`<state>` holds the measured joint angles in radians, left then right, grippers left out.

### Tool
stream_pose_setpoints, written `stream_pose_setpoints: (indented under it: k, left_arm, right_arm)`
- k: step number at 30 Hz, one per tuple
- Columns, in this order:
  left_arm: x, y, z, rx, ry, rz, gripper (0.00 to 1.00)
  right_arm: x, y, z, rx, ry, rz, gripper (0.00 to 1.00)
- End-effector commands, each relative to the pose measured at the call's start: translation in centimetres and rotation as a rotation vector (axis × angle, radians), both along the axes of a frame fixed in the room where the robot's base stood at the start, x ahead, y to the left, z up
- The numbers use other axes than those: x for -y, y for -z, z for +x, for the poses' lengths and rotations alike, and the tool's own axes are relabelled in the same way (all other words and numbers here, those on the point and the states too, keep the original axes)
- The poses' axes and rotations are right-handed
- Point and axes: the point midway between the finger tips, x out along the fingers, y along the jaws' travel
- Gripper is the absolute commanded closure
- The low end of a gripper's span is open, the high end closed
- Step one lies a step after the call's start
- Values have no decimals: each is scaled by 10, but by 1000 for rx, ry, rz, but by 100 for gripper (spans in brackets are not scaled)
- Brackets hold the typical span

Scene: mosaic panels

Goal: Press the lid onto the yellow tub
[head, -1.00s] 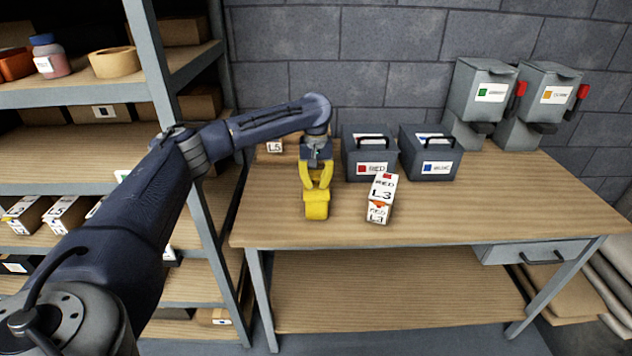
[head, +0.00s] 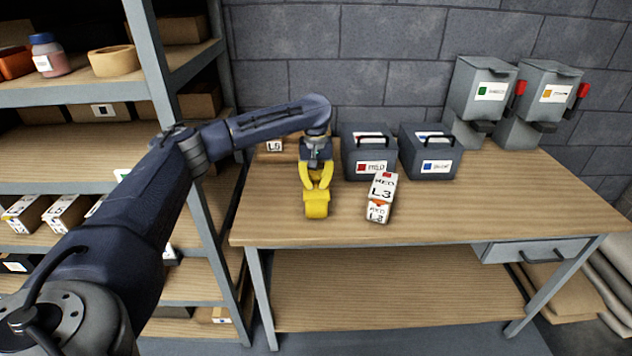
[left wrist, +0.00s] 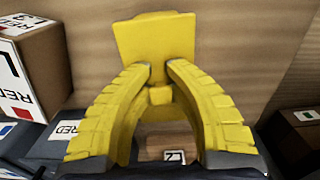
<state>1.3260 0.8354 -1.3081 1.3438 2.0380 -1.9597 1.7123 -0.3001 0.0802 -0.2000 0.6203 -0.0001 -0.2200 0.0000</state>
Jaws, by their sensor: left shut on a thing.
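A small yellow block-shaped thing (head: 316,205), which I take for the yellow tub, is on the wooden bench near its left front. In the left wrist view it is a plain yellow square face (left wrist: 155,40) beyond the fingertips. My left gripper (head: 317,186) has yellow fingers and comes down on it from above and behind. In the left wrist view the fingertips (left wrist: 158,72) are closed in at its near edge, with a small yellow piece just below them. I cannot make out a separate lid or a seam. My right gripper is not in view.
A white RED L3 box (head: 382,196) stands close to the right of the yellow thing. Two dark handled bins (head: 366,172) stand behind, and two grey dispensers (head: 482,95) are at the back right. The bench's right half (head: 500,205) is clear. A shelf rack is at left.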

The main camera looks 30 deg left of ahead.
Motion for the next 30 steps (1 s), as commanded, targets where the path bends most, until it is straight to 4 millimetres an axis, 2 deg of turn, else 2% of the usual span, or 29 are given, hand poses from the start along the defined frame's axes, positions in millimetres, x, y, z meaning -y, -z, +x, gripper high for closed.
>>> stream_pose_setpoints:
  k: [20, 21, 27, 30]
  left_arm:
    - [0, 4, 0, 0, 0, 0, 100]
    - [0, 4, 0, 0, 0, 0, 79]
    - [0, 4, 0, 0, 0, 0, 56]
    - [0, 4, 0, -1, 0, 1, 55]
  right_arm:
    - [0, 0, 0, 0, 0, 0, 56]
    - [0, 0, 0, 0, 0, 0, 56]
    - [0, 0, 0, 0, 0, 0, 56]
    - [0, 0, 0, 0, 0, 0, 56]
